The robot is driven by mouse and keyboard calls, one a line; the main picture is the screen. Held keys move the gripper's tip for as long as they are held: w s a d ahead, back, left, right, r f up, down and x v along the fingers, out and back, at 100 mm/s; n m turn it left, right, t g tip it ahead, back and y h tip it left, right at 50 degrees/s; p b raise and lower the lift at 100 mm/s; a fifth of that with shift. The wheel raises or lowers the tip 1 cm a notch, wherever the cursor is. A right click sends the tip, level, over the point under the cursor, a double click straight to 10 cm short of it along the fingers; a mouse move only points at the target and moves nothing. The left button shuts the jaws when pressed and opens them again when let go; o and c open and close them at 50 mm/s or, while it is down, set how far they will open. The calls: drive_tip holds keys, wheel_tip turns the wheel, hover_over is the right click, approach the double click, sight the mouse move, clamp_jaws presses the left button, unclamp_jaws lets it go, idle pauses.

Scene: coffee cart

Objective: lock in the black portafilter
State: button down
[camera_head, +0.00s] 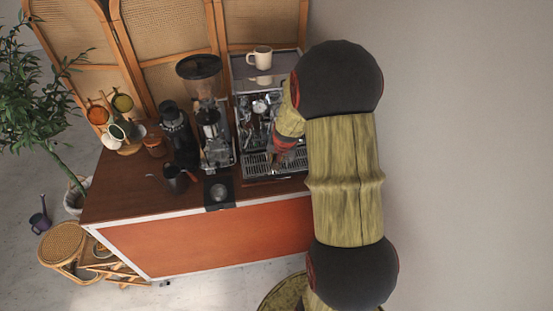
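The espresso machine (243,112) stands at the right end of the coffee cart. Its drip tray (258,166) faces the front. My arm comes in from the right and covers the machine's right side. My gripper (284,158) is low in front of the machine, just above the right part of the drip tray. It is small and dark here, so I cannot tell whether its fingers are open or shut. I cannot make out the black portafilter clearly; it may be hidden by my gripper and arm.
A grinder (210,125) stands left of the machine, with another black grinder (178,135) and a dark pitcher (176,178) beyond. A black tamping mat (219,192) lies at the front edge. A cream cup (260,58) sits on the machine. The cart's left front (125,190) is clear.

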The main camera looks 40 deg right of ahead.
drive_tip(key=shift+s+d+n+b, duration=0.4)
drive_tip(key=shift+n+b, duration=0.2)
drive_tip(key=shift+b, duration=2.65)
drive_tip(key=shift+s+d+f+n+y+b, duration=0.1)
drive_tip(key=shift+s+d+n+y+b, duration=0.4)
drive_tip(key=shift+b, duration=1.55)
drive_tip(key=shift+s+d+n+t+y+b, duration=0.3)
drive_tip(key=shift+d+n+b, duration=0.4)
drive_tip(key=shift+b, duration=0.8)
drive_tip(key=shift+s+d+n+b, duration=0.1)
drive_tip(key=shift+s+n+b, duration=0.05)
drive_tip(key=shift+n+b, duration=0.3)
drive_tip(key=shift+s+d+n+y+b, duration=0.1)
drive_tip(key=shift+d+n+y+b, duration=0.1)
drive_tip(key=shift+n+y+b, duration=0.15)
drive_tip(key=shift+r, duration=0.2)
drive_tip(key=c, duration=1.5)
unclamp_jaws()
drive_tip(key=shift+s+f, duration=0.1)
drive_tip(key=shift+f, duration=0.05)
